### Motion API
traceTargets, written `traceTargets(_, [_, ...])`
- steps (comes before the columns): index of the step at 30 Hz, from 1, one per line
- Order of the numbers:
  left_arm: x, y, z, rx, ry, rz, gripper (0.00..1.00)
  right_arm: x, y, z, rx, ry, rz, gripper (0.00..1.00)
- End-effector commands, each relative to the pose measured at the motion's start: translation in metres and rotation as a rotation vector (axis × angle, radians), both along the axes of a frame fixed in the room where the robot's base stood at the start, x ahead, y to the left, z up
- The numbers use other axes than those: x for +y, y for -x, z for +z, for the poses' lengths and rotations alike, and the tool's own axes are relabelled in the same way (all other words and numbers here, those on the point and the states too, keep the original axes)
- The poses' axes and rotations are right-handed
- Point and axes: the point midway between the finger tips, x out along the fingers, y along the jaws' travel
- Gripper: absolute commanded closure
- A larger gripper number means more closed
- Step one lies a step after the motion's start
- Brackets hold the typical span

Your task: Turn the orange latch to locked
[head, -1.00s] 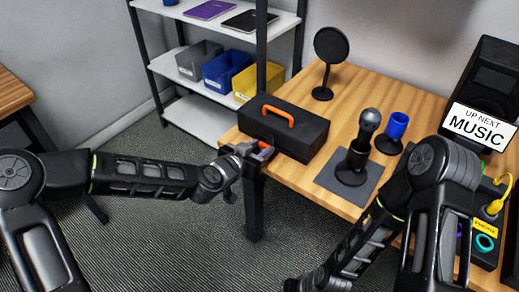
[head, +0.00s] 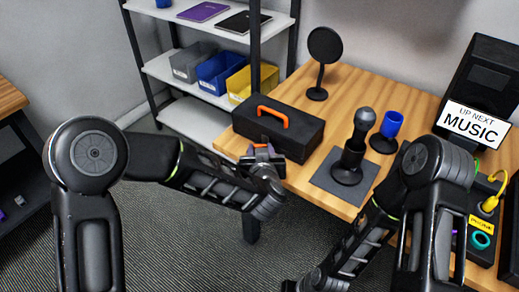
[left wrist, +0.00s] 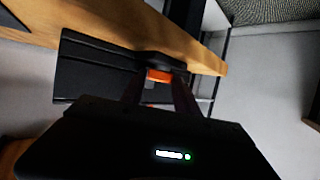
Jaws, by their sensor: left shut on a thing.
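A black case (head: 300,133) with an orange handle (head: 272,114) on its lid sits at the left end of the wooden table. The orange latch (head: 261,145) is on its front face, mostly hidden by my left gripper (head: 262,152). In the left wrist view the latch (left wrist: 158,76) shows as an orange patch between the two dark fingertips (left wrist: 158,84). My left gripper is shut on it, against the case front. The latch's exact angle is hard to tell. My right arm reaches down out of the head view, and its gripper is out of sight.
A round black disc on a stand (head: 324,46) is behind. A shelf with bins (head: 220,72) stands at the back left.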

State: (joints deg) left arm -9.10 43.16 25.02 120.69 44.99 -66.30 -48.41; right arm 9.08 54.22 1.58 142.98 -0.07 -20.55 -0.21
Motion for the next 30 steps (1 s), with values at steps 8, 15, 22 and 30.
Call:
traceTargets(8, [0.0003, -0.0005, 0.0001, -0.001, 0.001, 0.006, 1.00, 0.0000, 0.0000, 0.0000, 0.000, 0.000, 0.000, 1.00])
traceTargets(15, [0.0002, -0.0004, -0.0001, -0.001, 0.000, 0.004, 0.51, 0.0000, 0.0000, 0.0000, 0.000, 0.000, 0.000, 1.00])
traceTargets(22, [-0.0004, -0.0002, -0.0001, 0.000, 0.001, 0.003, 0.42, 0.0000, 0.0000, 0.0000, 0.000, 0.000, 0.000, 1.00])
traceTargets(30, [-0.0013, 0.0001, -0.0001, 0.000, 0.001, -0.001, 0.42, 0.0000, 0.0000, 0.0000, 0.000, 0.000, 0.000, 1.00])
